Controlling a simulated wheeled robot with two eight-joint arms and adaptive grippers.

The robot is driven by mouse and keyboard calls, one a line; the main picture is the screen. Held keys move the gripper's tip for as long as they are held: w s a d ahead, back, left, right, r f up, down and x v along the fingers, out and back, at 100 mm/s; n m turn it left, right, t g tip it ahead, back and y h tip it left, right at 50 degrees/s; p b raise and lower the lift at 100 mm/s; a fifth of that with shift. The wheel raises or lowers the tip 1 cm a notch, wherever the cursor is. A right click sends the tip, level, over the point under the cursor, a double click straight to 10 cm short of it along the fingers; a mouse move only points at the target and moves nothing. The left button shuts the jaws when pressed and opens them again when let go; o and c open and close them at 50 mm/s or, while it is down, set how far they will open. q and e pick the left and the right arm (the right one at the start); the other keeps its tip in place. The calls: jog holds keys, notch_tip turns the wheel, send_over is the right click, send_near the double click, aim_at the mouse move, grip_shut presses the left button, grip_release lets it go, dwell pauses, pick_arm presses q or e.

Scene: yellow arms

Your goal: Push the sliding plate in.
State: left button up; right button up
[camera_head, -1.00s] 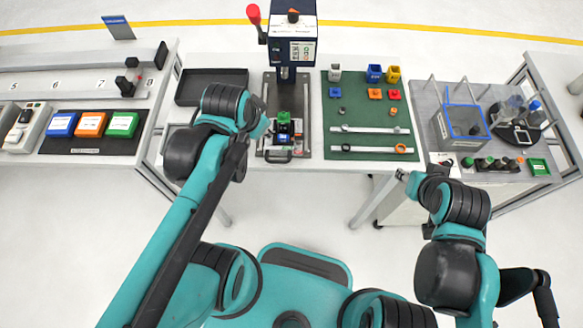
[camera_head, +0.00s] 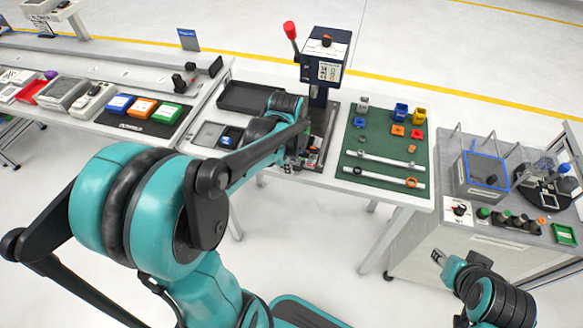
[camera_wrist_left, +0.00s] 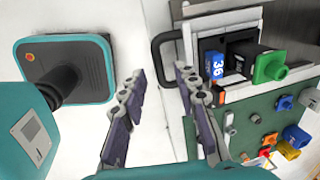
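The sliding plate (camera_wrist_left: 236,92) shows in the left wrist view with a black handle (camera_wrist_left: 157,46) on its near edge. A block marked 36 (camera_wrist_left: 214,66) and a black and green part (camera_wrist_left: 268,66) sit on it. In the head view the plate lies in front of the press (camera_head: 324,62), mostly hidden by my left gripper (camera_head: 300,158). In the left wrist view my left gripper (camera_wrist_left: 159,74) is open and empty, its fingertips close to the handle; contact cannot be told. My right gripper (camera_head: 439,258) is low at the right, away from the plate; its finger state is unclear.
A green mat (camera_head: 385,140) with small coloured blocks and two rails lies right of the press. A dark tray (camera_head: 250,98) lies left of it. The floor in front is open.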

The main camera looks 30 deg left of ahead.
pick_arm(q)
jog(key=shift+w+a+f, duration=0.1)
jog(key=shift+f, duration=0.65)
grip_shut()
jog(key=w+a, duration=0.1)
jog(key=w, duration=0.3)
jog(key=w+a, duration=0.1)
jog(key=w, duration=0.3)
jog(key=w+a, duration=0.1)
jog(key=w, duration=0.3)
jog(key=shift+w+r, duration=0.1)
jog(key=shift+w, duration=0.15)
jog(key=shift+c, duration=0.4)
grip_release()
jog(key=shift+o, duration=0.4)
jog(key=shift+w, duration=0.15)
